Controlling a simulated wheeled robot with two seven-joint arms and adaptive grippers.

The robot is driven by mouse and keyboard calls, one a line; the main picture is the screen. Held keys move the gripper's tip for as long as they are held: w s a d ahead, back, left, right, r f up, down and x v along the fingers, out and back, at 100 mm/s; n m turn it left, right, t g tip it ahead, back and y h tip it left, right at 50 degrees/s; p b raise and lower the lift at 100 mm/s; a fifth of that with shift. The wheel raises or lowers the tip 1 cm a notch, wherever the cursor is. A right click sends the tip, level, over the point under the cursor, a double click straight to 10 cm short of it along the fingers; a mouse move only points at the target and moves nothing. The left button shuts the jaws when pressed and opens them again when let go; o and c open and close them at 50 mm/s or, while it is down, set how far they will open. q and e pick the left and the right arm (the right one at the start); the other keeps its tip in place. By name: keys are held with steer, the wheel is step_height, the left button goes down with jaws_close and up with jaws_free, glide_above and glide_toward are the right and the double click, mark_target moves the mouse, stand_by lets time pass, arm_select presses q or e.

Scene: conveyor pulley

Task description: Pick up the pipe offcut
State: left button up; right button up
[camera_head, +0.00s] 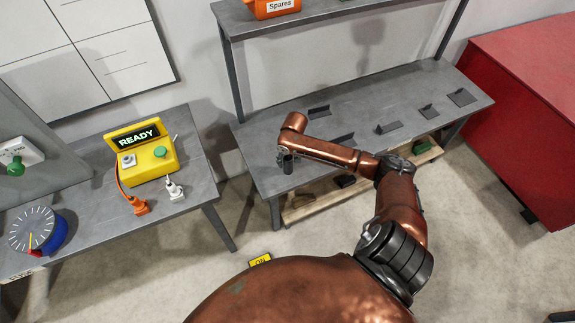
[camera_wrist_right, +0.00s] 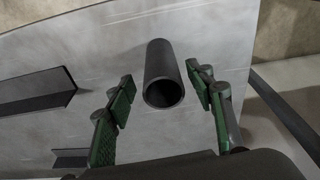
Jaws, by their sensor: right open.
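The pipe offcut (camera_wrist_right: 163,72) is a short dark grey hollow tube on the grey table. In the right wrist view its open end faces the camera, and it lies between and slightly beyond the two green-padded fingers. My right gripper (camera_wrist_right: 160,105) is open, with a finger on each side and gaps between the pads and the tube. In the head view my right gripper (camera_head: 287,163) is low over the near left part of the grey bench, where arm and gripper largely cover the pipe. My left gripper is not in view.
Several dark angle brackets (camera_head: 389,128) stand on the bench (camera_head: 262,127). A shelf (camera_head: 330,17) with an orange Spares bin (camera_head: 277,7) is above. A table (camera_head: 95,188) at left holds a yellow READY box (camera_head: 150,165), plugs and a blue dial. A red cabinet (camera_head: 525,100) stands right.

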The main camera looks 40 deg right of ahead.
steer(key=f, duration=0.1)
steer(key=f+b, duration=0.1)
steer(key=f, duration=0.2)
steer(key=shift+w+a, duration=0.1)
steer(key=shift+w, duration=0.25)
steer(key=shift+c, duration=0.2)
steer(key=shift+r, duration=0.1)
jaws_close()
